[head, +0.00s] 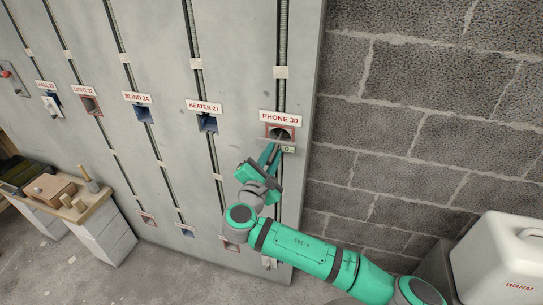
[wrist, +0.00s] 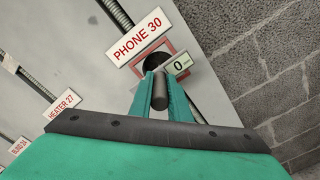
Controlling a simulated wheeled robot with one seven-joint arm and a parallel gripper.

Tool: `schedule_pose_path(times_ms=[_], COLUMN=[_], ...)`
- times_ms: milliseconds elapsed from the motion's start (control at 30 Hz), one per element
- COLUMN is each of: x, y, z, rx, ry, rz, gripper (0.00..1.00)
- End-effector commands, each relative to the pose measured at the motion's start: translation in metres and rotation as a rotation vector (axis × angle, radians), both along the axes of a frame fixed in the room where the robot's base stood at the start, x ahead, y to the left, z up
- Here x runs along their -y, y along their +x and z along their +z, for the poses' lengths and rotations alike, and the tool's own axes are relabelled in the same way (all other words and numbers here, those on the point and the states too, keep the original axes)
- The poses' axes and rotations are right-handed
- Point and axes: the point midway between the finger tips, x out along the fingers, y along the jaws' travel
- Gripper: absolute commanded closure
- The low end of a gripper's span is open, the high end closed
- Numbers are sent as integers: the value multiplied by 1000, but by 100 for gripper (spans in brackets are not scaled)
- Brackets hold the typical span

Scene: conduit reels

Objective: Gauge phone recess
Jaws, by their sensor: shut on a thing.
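The phone recess (head: 281,133) is a dark round opening in a red-edged box under the PHONE 30 label (head: 280,118), high on the grey wall panel. It also shows in the wrist view (wrist: 155,59). My gripper (wrist: 160,80) is at the recess mouth, shut on a dark cylindrical gauge (wrist: 159,98) between its two green fingers. A small pale display reading 0 (wrist: 179,66) sits beside the fingers, and shows in the head view (head: 288,149). The fingers hide the gauge's far end; I cannot tell whether it is inside the opening.
Other labelled boxes, such as HEATER 27 (head: 207,123) and BLIND 24 (head: 143,114), sit left on the panel with conduits. A block wall (head: 420,110) is close on the right. A white WARM container (head: 505,260) stands lower right. A bench with tools (head: 75,205) stands left.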

Motion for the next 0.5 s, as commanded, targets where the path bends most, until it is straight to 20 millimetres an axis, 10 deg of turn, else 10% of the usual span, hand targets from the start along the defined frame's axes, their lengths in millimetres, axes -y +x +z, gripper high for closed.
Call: schedule_pose_path(times_ms=[500], x=[4], y=[13], z=[0], rx=[0], ry=[1], rz=[0], gripper=[100])
